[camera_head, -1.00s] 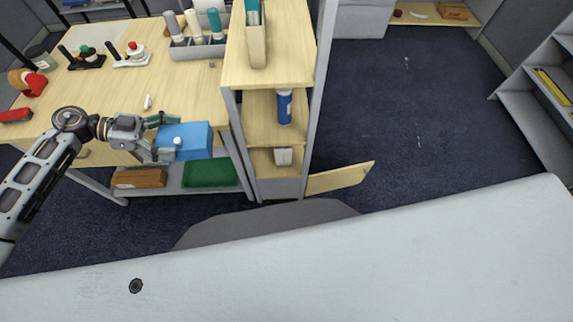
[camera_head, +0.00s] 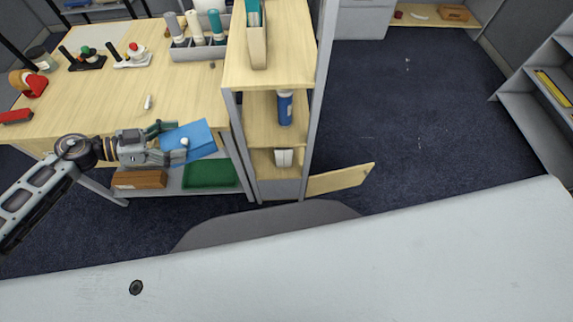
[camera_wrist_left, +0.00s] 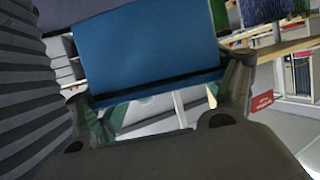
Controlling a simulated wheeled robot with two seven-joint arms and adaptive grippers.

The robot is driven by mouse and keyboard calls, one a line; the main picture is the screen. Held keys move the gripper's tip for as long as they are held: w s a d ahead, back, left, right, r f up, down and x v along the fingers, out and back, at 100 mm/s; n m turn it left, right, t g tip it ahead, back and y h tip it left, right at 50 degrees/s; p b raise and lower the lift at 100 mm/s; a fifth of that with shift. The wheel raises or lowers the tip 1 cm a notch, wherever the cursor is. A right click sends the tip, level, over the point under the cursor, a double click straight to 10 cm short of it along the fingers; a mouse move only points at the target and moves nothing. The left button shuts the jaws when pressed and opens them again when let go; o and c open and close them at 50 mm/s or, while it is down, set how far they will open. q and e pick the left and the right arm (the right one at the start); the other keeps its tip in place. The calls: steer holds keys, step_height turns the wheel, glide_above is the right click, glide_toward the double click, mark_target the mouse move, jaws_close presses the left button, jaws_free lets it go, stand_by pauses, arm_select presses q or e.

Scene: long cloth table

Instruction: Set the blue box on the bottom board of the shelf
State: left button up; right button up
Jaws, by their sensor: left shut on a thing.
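The blue box (camera_head: 192,138) is held in my left gripper (camera_head: 172,145), in front of the table's edge and left of the shelf. It is tilted in the head view. In the left wrist view the blue box (camera_wrist_left: 150,50) fills the space between the two fingers of the gripper (camera_wrist_left: 165,105). The wooden shelf unit (camera_head: 240,123) stands right of the gripper. Its bottom board (camera_head: 262,165) carries a small white object (camera_head: 284,158), and a blue bottle (camera_head: 285,108) stands on the board above. The right gripper is out of view.
A green bin (camera_head: 210,174) and a brown box (camera_head: 139,179) sit on the low rack under the table (camera_head: 100,103). A wooden door panel (camera_head: 340,179) stands open at the shelf's lower right.

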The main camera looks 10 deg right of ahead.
arm_select(q)
steer(key=shift+w+f+n+t+y, duration=0.1)
steer(key=shift+f+n+t+y, duration=0.4)
steer(key=shift+n+t, duration=0.45)
steer(key=shift+w+f+n+t+y, duration=0.1)
steer(key=shift+f+n+t+y, duration=0.4)
steer(key=shift+n+t, duration=0.45)
steer(key=shift+w+f+n+t+y, duration=0.1)
steer(key=shift+f+n+t+y, duration=0.25)
steer(key=shift+n+t+y, duration=0.4)
steer(key=shift+d+f+n+t, duration=0.1)
steer(key=shift+d+n+t, duration=0.1)
steer(key=shift+n+t, duration=0.2)
steer(key=shift+w+t, duration=0.1)
steer(key=shift+t, duration=0.15)
steer(key=shift+a+f+n+t+y, duration=0.1)
steer(key=shift+f+n+t+y, duration=0.5)
steer(key=shift+n+y, duration=0.3)
steer(key=shift+f+n+y, duration=0.15)
steer(key=shift+n+y, duration=0.2)
steer(key=shift+n, duration=0.1)
steer(key=shift+f+n+t+y, duration=0.25)
steer(key=shift+n+t+y, duration=0.15)
steer(key=shift+y, duration=0.1)
